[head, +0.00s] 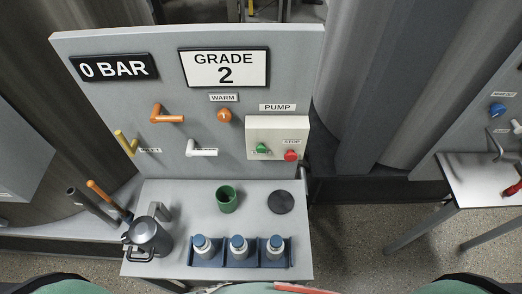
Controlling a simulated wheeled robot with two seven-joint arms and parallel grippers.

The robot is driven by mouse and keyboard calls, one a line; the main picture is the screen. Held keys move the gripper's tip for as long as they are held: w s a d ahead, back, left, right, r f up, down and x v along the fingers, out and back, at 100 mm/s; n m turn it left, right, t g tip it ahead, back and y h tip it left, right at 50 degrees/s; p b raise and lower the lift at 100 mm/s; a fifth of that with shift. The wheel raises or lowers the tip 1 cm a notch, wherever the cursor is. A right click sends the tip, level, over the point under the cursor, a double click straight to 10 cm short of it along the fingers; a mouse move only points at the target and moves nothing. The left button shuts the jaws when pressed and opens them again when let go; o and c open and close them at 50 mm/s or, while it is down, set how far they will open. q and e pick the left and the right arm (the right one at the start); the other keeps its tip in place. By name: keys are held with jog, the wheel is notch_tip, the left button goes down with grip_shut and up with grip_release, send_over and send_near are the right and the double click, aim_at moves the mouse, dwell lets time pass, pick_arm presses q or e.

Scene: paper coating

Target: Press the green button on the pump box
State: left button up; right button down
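The pump box (277,129) is a pale beige box on the right side of the grey upright panel, under a "PUMP" label. The green button (262,148) is on its lower left, with a small label partly hidden behind it. The red button (291,155) is to its right, under a "STOP" label. Neither of my grippers shows in the head view, and nothing touches the pump box.
Below the panel, a grey bench (190,222) holds a green cup (227,199), a black disc (281,202), a metal jug (149,237) and a blue rack (208,259) of bottles. Orange, yellow and white handles stick out of the panel left of the box. Space before the box looks clear.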

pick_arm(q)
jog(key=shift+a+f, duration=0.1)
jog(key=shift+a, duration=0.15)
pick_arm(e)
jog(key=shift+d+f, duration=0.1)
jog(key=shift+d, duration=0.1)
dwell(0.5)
